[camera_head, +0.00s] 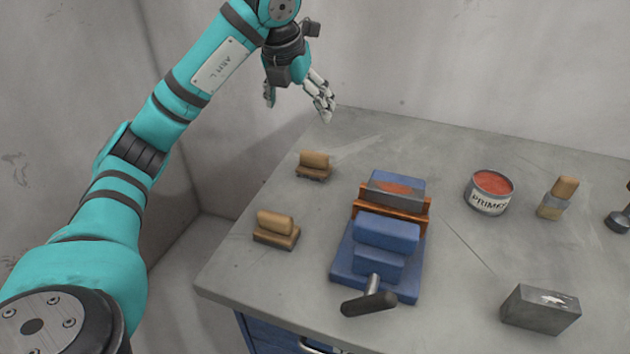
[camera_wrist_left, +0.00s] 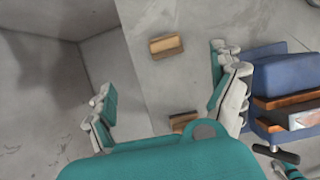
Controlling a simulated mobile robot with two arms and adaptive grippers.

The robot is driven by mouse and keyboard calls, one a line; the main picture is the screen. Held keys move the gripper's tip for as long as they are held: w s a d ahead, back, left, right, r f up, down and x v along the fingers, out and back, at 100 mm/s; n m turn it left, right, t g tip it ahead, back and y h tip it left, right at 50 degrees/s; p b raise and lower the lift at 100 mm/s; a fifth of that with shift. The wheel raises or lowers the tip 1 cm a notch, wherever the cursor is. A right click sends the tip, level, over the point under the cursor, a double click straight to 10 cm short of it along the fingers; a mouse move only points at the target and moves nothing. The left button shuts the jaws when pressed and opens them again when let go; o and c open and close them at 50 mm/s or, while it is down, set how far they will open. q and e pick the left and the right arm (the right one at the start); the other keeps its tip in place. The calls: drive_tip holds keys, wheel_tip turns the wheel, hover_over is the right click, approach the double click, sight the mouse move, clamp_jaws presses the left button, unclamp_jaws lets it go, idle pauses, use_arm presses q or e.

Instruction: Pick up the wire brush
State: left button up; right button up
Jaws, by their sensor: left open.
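Two small wooden-handled blocks that look like brushes lie on the grey bench: a far one (camera_head: 314,166) and a near one (camera_head: 276,229). I cannot tell for sure which is the wire brush. In the left wrist view the far block (camera_wrist_left: 166,46) shows whole, and the near block (camera_wrist_left: 183,121) is partly hidden by my gripper. My left gripper (camera_head: 298,100) is open and empty, above and behind the far block near the bench's back left corner. Its spread fingers also show in the wrist view (camera_wrist_left: 165,100).
A blue vise (camera_head: 386,232) with wooden jaws holds a grey piece right of the blocks, its bar handle (camera_head: 369,304) sticking out in front. Walls close in behind and left.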

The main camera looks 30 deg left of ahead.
sight(313, 154)
use_arm(q)
drive_tip(key=x, duration=1.2)
drive_tip(key=shift+w, duration=0.1)
drive_tip(key=x, duration=0.2)
drive_tip(key=d+p+x, duration=0.1)
drive_tip(key=x, duration=0.1)
drive_tip(key=shift+f, duration=0.2)
drive_tip(key=shift+w+a+f, duration=0.1)
drive_tip(key=shift+w+f, duration=0.05)
drive_tip(key=shift+f, duration=0.35)
drive_tip(key=shift+r, duration=0.1)
drive_tip(key=c, duration=1.4)
wheel_tip(313, 154, up, 10)
drive_tip(key=shift+c, duration=0.3)
